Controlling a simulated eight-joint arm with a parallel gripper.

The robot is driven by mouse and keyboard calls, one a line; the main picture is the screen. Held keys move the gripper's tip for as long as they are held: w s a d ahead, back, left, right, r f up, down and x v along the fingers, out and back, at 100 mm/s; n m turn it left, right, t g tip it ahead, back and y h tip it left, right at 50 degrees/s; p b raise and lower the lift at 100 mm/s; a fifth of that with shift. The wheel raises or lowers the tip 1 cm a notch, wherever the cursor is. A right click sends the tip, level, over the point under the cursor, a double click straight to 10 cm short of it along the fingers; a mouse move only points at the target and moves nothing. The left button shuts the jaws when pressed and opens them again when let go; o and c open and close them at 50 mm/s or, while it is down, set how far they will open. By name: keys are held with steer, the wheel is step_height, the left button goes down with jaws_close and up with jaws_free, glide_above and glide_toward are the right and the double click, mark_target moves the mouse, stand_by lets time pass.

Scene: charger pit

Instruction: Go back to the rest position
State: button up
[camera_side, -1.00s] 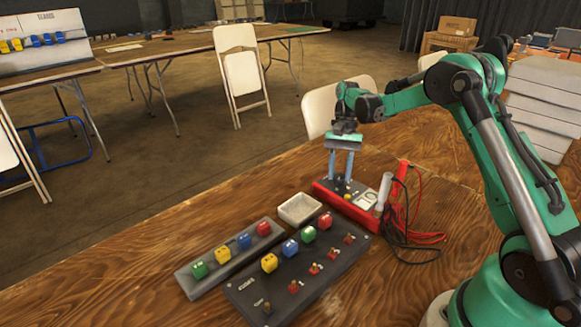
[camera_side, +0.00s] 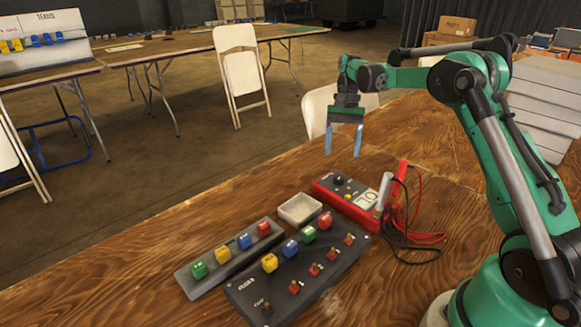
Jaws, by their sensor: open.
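My gripper (camera_side: 343,140) is open and empty. Its two blue-grey fingers point down, apart from each other, in the air above and behind the red-cased meter (camera_side: 350,197). Nothing is between the fingers and they touch nothing. The meter lies on the wooden table and has a dark face with a knob and a light dial.
A fuse panel (camera_side: 284,288) with coloured blocks and red switches lies at the front, beside a grey rail (camera_side: 187,279) holding more blocks. A small white tray (camera_side: 300,222) sits near the meter. Black and red leads (camera_side: 412,262) lie right of it. The table's left front is clear.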

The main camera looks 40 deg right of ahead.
steer(key=shift+r, duration=0.1)
steer(key=shift+a+r, duration=0.2)
steer(key=shift+r, duration=0.05)
steer(key=s+a+r+n+t+h, duration=0.35)
steer(key=a+r, duration=0.25)
steer(key=a, duration=0.2)
steer(key=s+a+f+n+t, duration=0.2)
steer(key=s+a+n+t, duration=0.4)
steer(key=s+a+n, duration=0.1)
steer(key=shift+a, duration=0.2)
